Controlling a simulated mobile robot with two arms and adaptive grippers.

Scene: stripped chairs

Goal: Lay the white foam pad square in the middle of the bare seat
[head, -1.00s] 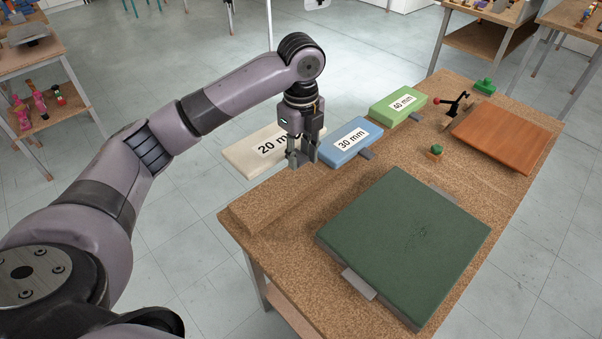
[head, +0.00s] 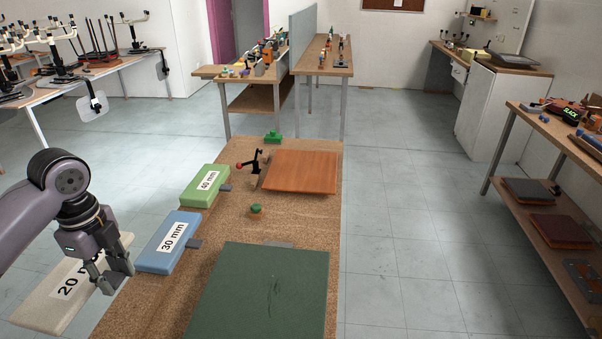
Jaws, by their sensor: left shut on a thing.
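The white foam pad (head: 48,300), marked 20 mm, is at the lower left in the head view, beside the bench's left edge and partly behind my gripper. My left gripper (head: 113,280) points down at the pad's right part and is shut on it; the grip itself is partly hidden by the fingers. A bare orange-brown wooden board (head: 300,172), which looks like the seat, lies at the far end of the bench with nothing on it. A black toggle clamp (head: 257,164) with a red knob stands at its left edge. My right gripper is not in view.
A blue 30 mm pad (head: 168,240) and a green 40 mm pad (head: 206,184) lie along the left edge of the cork-topped bench (head: 225,222). A large dark green pad (head: 262,295) fills the near end. A small green-topped knob (head: 256,209) stands between it and the board.

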